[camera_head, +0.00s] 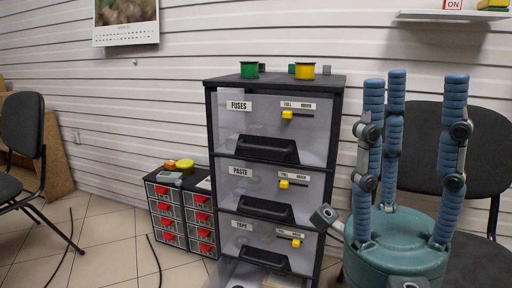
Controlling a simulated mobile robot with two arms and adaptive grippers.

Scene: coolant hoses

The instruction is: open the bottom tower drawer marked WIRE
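The black-framed drawer tower (208,130) stands in the middle of the view. Its drawers marked FUSES (312,135), PASTE (312,190) and TAPE (305,262) look shut, each with a black handle. Below them, the bottom drawer (232,270) seems pulled out, with things inside partly showing; its front and any WIRE label are below the picture's edge. My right gripper (412,90), a teal palm with three blue segmented fingers, points up at the right, nearer to me than the tower. Its fingers are spread apart with nothing between them. My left gripper is out of view.
A low cabinet with red-handled drawers (168,222) stands left of the tower. A black chair (22,125) is at the far left, another (480,150) behind my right gripper. Green (249,70) and yellow (305,71) spools sit on the tower. Dark cables lie on the tiled floor.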

